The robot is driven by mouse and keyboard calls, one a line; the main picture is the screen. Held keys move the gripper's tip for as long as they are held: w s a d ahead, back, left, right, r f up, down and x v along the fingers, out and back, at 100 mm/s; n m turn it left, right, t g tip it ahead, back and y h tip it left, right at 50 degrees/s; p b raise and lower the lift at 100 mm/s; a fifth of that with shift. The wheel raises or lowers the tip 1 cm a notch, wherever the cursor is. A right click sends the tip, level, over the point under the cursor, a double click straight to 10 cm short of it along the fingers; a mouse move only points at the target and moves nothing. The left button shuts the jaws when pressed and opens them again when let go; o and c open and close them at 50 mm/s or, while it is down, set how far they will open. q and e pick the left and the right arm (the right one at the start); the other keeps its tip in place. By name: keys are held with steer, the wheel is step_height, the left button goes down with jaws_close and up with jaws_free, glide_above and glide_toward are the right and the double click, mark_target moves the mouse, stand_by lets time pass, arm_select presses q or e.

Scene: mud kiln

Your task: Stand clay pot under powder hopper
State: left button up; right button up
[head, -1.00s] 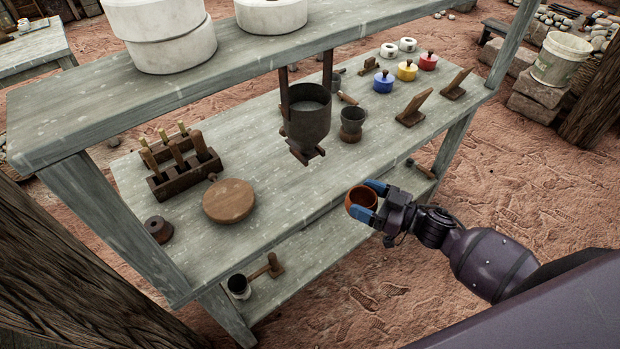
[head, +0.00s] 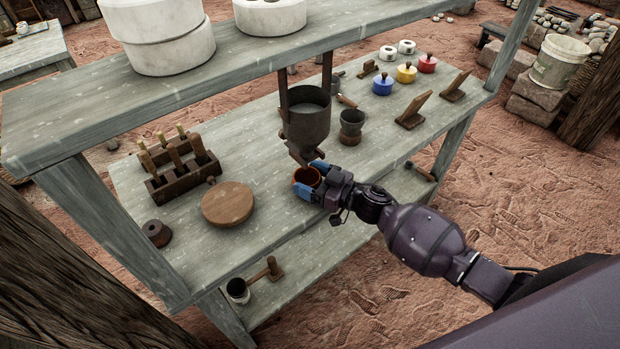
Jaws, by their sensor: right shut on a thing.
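The clay pot (head: 306,178) is a small orange-brown cup with its open mouth facing up. My right gripper (head: 311,180) is shut on it, with blue fingertips on either side of its wall. The powder hopper (head: 307,122) is a dark metal cup hanging on two straps from the upper shelf. The pot is just in front of and below the hopper's bottom outlet (head: 300,155), over the bench's middle board. I cannot tell whether the pot touches the board. My left gripper is not in view.
A grey-green cup (head: 351,125) on a wooden base stands right of the hopper. A round wooden board (head: 228,203) and a tool rack (head: 181,168) stand to the left. Colored lidded pots (head: 383,83) sit farther back. The upper shelf (head: 130,95) overhangs the bench.

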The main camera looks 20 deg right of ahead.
steer(key=shift+f, duration=0.1)
steer(key=o, duration=1.1)
steer(key=v, duration=1.2)
steer(key=s+d+f+m+g+h, duration=0.1)
steer(key=s+f+m+h, duration=0.2)
steer(key=s+h, duration=0.3)
steer(key=s+d+f+m+g+h, duration=0.1)
steer(key=s+f+m+h, duration=0.3)
steer(key=s, duration=0.9)
step_height(320, 180, down, 2)
steer(key=shift+d+f+m+h, duration=0.2)
steer(key=shift+d+m+h, duration=0.1)
steer(key=shift+h, duration=0.8)
